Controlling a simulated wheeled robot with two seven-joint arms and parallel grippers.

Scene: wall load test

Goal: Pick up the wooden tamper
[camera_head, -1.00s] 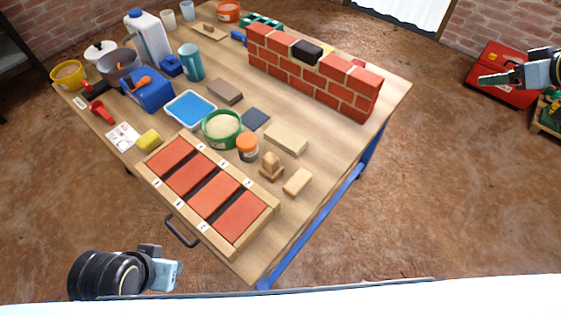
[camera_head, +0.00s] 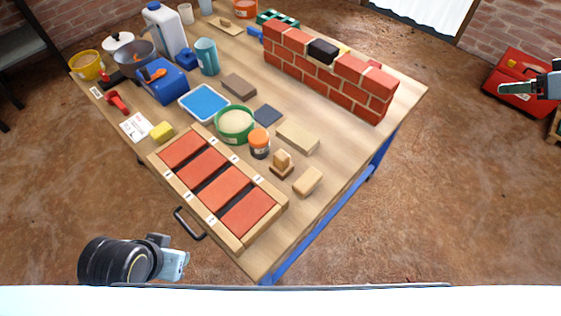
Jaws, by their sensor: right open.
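The wooden tamper (camera_head: 282,161), a small light-wood piece with a narrower grip on a wider base, stands upright on the workbench, right of the brick tray. My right gripper (camera_head: 509,89) is at the far right edge of the view, partly cut off, open, and well away from the tamper over the floor side. My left gripper (camera_head: 181,263) is at the lower left, off the bench's near side and apart from everything; its jaws are too unclear to read.
A plain wooden block (camera_head: 308,181) lies just right of the tamper, and an orange-lidded jar (camera_head: 259,142) stands left of it. A tan block (camera_head: 298,137) lies behind. The tray of red bricks (camera_head: 237,243) is in front. A small brick wall (camera_head: 345,89) stands farther back.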

